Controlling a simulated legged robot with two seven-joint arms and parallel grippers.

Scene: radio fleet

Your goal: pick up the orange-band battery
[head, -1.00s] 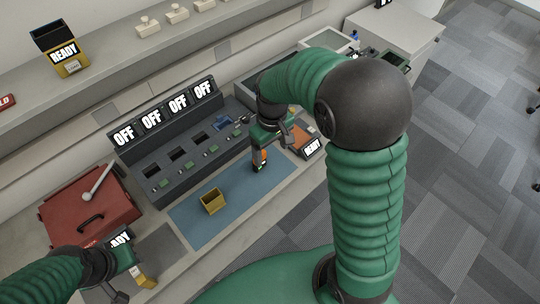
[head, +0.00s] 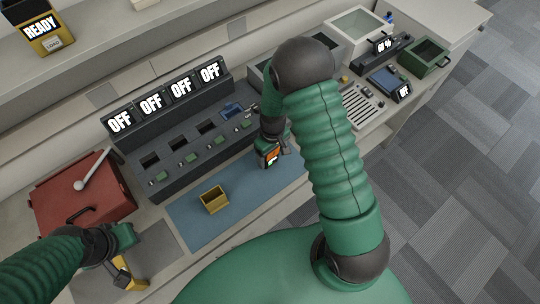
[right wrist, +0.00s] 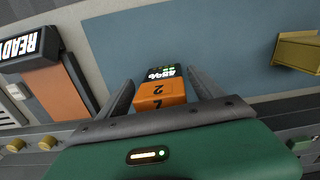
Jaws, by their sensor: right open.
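The orange-band battery (head: 267,158) is at the far right part of the blue mat (head: 243,200), partly hidden by my right gripper.
A charger (head: 178,165) with several OFF displays stands behind the mat. A yellow open box (head: 214,201) sits on the mat. A red case (head: 85,200) is at left. An orange device with a READY display (right wrist: 52,92) is beside the mat in the wrist view.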

